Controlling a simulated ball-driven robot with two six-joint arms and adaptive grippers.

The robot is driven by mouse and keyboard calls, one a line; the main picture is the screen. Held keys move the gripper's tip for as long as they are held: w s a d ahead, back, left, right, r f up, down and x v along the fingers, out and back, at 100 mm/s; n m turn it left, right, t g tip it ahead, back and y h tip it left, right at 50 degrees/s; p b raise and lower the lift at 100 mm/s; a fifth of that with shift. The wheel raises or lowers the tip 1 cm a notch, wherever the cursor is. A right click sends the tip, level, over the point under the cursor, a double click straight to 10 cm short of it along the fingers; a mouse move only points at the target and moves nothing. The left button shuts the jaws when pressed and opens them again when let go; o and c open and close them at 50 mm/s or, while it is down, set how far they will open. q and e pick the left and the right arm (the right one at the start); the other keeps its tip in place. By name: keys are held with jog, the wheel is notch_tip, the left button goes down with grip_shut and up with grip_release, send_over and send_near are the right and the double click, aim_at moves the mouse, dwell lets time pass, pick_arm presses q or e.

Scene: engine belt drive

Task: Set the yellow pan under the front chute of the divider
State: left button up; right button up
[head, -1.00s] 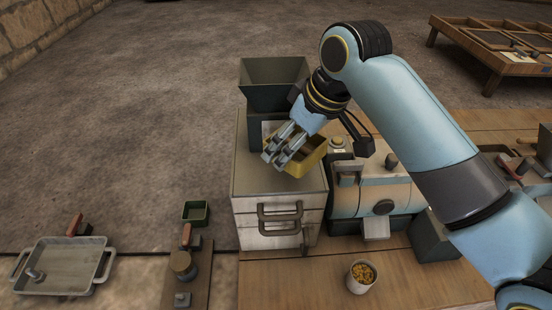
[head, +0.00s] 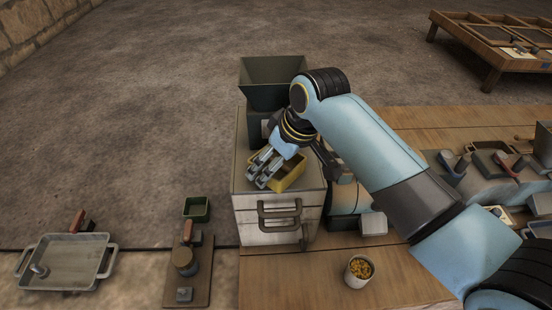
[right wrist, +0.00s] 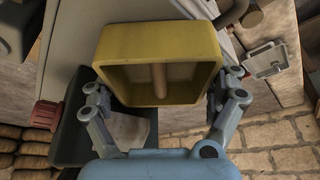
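The yellow pan (head: 290,180) is in my right gripper (head: 260,170), over the top of the pale drawer cabinet. In the right wrist view, the pan (right wrist: 160,32) lies between the two fingers of the gripper (right wrist: 162,105), one at each side wall. Its open side faces the camera, with a brown rod inside. Beside the cabinet, mostly behind my arm, is a blue and cream machine (head: 343,204) with a grey chute-like lip (head: 373,223) at its front. I cannot tell for certain which is the divider. My left gripper is out of view.
The cabinet (head: 265,226) has dark handles. A cup of yellow bits (head: 359,271) stands on the wooden table (head: 300,275). A grey two-handled tray (head: 65,264), a board with tools (head: 187,270) and a small green box (head: 196,207) lie at left. Table space before the machine is open.

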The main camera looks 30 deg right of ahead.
jog(key=shift+o, duration=0.3)
jog(key=shift+r, duration=0.15)
jog(key=shift+r, duration=0.25)
jog(key=b+v, duration=0.1)
jog(key=v, duration=1)
jog(key=shift+s+r+b, duration=0.2)
jog(key=shift+s+b, duration=0.05)
jog(key=shift+b, duration=0.05)
jog(key=shift+d, duration=0.1)
jog(key=shift+f, duration=0.1)
